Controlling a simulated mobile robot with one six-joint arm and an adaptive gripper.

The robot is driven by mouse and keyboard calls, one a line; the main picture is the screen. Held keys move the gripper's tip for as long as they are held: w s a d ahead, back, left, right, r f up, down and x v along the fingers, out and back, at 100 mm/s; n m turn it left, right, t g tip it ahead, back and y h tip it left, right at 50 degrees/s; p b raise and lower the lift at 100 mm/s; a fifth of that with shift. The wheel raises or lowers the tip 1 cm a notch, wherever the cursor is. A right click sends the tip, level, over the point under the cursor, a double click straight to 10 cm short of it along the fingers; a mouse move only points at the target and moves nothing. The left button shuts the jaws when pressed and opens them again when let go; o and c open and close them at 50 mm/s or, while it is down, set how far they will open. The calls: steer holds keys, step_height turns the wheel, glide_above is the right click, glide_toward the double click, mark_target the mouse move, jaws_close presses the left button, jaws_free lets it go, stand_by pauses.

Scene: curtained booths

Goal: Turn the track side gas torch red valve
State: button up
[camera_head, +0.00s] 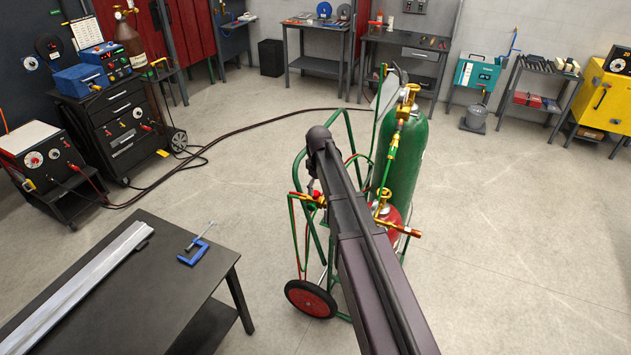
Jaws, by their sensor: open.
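A green wheeled cart (297,235) stands at the middle of the view. It carries a tall green gas cylinder (408,165) and a red cylinder (391,217), partly hidden by my arm. A gas torch (308,198) with red and brass fittings is at the cart's left side. Its red valve is too small to make out clearly. My arm crosses in front of the cart. A small dark part under its far end seems to be my gripper (313,186), close above the torch. It is mostly hidden, and I cannot tell whether it touches the torch.
A dark table (190,292) with a metal bar (85,285) and a blue clamp (195,248) stands at the front left. Welding machines (110,115) and a hose (245,128) are on the left. Benches line the back wall. The floor (510,230) on the right is clear.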

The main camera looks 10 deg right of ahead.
step_height(320, 180, up, 6)
steer(key=n+p, duration=0.2)
steer(key=p, duration=0.3)
glide_above(315, 192)
steer(key=shift+s+r, duration=0.1)
steer(key=shift+f+b, duration=0.25)
steer(key=shift+b, duration=0.15)
step_height(315, 192, down, 13)
steer(key=b, duration=1.3)
steer(key=shift+f, duration=0.2)
steer(key=c, duration=1.2)
